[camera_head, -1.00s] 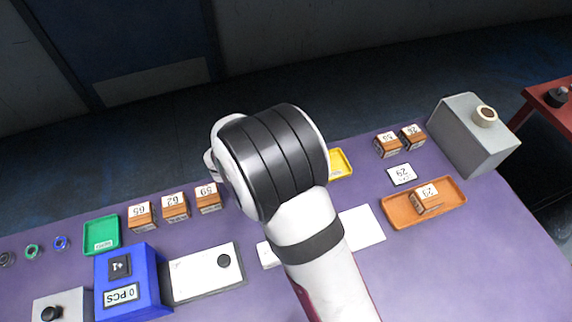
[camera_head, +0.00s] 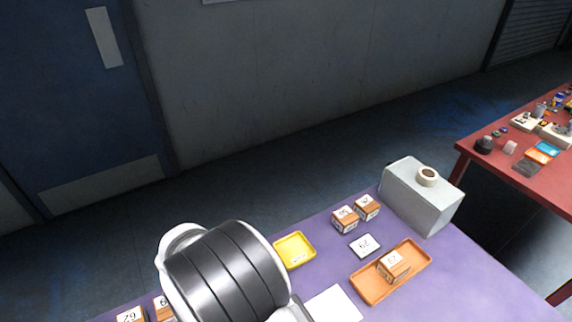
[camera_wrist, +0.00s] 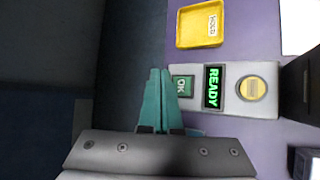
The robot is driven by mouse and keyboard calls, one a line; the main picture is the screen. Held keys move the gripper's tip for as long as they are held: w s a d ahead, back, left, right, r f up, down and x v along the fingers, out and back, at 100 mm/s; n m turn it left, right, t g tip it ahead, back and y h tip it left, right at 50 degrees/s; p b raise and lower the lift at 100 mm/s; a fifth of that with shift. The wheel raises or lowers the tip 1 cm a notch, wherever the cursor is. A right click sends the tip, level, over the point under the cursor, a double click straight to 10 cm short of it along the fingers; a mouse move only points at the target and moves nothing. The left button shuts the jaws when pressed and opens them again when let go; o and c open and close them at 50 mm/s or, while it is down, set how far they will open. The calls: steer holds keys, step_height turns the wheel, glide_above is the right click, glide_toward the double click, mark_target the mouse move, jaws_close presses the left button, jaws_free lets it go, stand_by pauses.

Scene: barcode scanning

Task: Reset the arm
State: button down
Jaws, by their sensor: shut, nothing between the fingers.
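My gripper (camera_wrist: 160,72) shows in the wrist view as two teal fingers closed together with nothing between them. In that view it is in front of a grey panel (camera_wrist: 225,118) with a green "OK" tile, a lit "READY" display (camera_wrist: 213,87) and a round yellow button (camera_wrist: 252,88). I cannot tell whether the fingertips touch the panel. In the head view my white and black arm fills the lower left, and the gripper itself is hidden.
The purple table holds a yellow tray (camera_head: 295,250), an orange tray (camera_head: 364,291) with a numbered box (camera_head: 394,266), two boxes behind, a "29" card (camera_head: 365,245), a white sheet (camera_head: 333,304) and a grey block (camera_head: 421,200). A red table (camera_head: 520,168) stands at right.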

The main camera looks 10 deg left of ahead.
steer(key=s+d+r+m+g+h, duration=0.1)
steer(key=s+d+r+m+g, duration=0.15)
steer(key=d+m, duration=0.45)
steer(key=s+d+r+m+g+h, duration=0.15)
steer(key=d+r+m, duration=0.25)
steer(key=d, duration=0.6)
steer(key=s+d+r+m+g+h, duration=0.1)
steer(key=s+d+r+m+g, duration=0.15)
steer(key=d+m, duration=0.45)
steer(key=s+d+r+m+g+y, duration=0.1)
steer(key=s+m+y, duration=0.2)
steer(key=s+m, duration=0.3)
steer(key=s+d+r+m+g+y, duration=0.1)
steer(key=s+m+y, duration=0.3)
steer(key=s, duration=0.8)
steer(key=d+m, duration=0.1)
steer(key=m, duration=0.1)
steer(key=shift+s+d+r+m+g, duration=0.2)
steer(key=shift+d+r+m+g, duration=0.05)
steer(key=shift+r+m+g, duration=0.1)
